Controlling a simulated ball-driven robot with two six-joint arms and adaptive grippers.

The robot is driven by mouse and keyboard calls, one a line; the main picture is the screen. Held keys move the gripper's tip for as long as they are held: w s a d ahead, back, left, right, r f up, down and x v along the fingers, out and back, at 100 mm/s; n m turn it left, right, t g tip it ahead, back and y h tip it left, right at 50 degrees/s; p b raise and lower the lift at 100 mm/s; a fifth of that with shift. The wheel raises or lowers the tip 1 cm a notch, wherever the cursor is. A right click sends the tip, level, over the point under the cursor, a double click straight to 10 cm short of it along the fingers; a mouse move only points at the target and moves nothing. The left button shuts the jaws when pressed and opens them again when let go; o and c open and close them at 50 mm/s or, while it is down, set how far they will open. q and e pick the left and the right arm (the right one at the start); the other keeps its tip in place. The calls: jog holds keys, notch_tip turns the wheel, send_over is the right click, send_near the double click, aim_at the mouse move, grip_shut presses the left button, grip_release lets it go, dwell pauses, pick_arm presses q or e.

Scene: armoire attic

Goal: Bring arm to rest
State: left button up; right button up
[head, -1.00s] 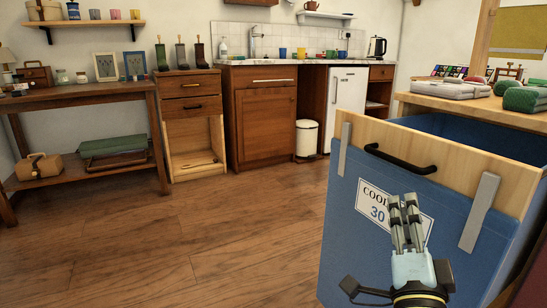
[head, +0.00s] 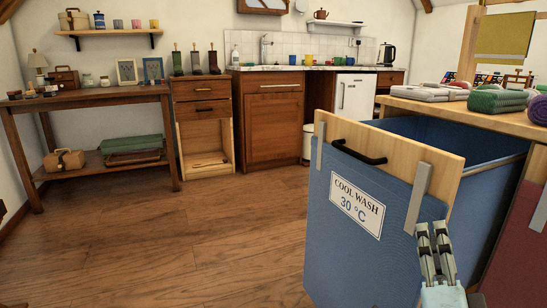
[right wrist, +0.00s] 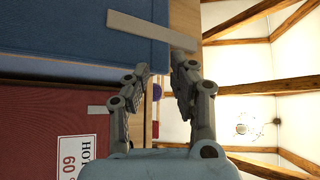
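My right gripper (head: 433,232) is in the lower right of the head view, in front of the blue "Cool Wash 30 °C" drawer. Its two grey fingers point up and look empty. In the right wrist view the fingers (right wrist: 163,70) stand apart with a clear gap and nothing between them. The blue drawer (head: 335,250) stands pulled out, with a wooden front board and a black handle (head: 358,152). The blue fabric also shows at the upper left of the right wrist view (right wrist: 90,40). My left gripper is not in view.
A wooden counter (head: 450,116) with folded and rolled towels is at the right, above a red drawer (head: 515,255). The red one also shows in the right wrist view (right wrist: 45,115). A side table (head: 95,97) and kitchen cabinets line the back. The wooden floor (head: 190,240) is clear.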

jog(key=s+f+n+g+y, duration=0.3)
jog(key=s+f+n+g, duration=0.3)
jog(key=s+f, duration=0.3)
jog(key=s+f+n+g+y, duration=0.4)
jog(key=s+f+n+g, duration=0.15)
jog(key=f, duration=0.55)
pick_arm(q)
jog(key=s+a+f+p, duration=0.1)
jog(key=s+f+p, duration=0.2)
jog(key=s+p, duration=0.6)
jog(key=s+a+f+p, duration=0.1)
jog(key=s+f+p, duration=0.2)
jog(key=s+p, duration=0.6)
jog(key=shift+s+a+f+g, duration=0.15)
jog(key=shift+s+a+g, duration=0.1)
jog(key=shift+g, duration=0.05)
pick_arm(e)
jog(key=s+d+f+n+g, duration=0.1)
jog(key=s+d+f+g, duration=0.1)
jog(key=s, duration=0.9)
jog(key=s+d+f+n+g+h, duration=0.1)
jog(key=s+f+g, duration=0.3)
jog(key=s, duration=0.8)
jog(key=s+d+f+n+g, duration=0.2)
jog(key=s+f, duration=0.4)
jog(key=s, duration=0.5)
jog(key=shift+s+d+n+g+h, duration=0.2)
jog(key=shift+d+n+g+h, duration=0.15)
jog(key=shift+g, duration=0.3)
jog(key=shift+a+r, duration=0.1)
